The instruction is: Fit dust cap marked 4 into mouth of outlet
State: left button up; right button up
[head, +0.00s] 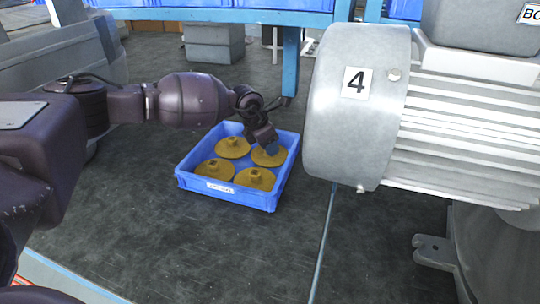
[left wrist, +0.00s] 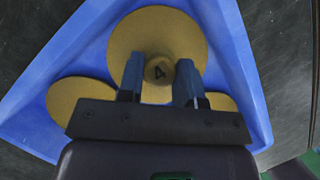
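Several round yellow-brown dust caps with raised knobs lie in a blue tray (head: 228,199). The cap marked 4 (left wrist: 158,28) shows in the left wrist view, with the 4 on top of its knob. In the head view, my left gripper (head: 270,149) is over the back-right cap (head: 268,158) and partly hides it. In the left wrist view, my left gripper (left wrist: 158,82) is open, its fingers either side of the knob with gaps showing; whether they reach down beside it I cannot tell. A grey blower housing (head: 330,130) carries a 4 label. I cannot make out its outlet mouth. My right gripper is not in view.
The finned grey body (head: 460,130) of the machine fills the right side. A blue post (head: 290,60) and shelf stand behind the tray. The dark surface (head: 200,250) in front of the tray is clear.

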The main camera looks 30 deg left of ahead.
pick_arm(q)
jog(key=c, duration=0.4)
jog(key=shift+r, duration=0.1)
jog(key=shift+r+p, duration=1.9)
jog(key=shift+r, duration=8)
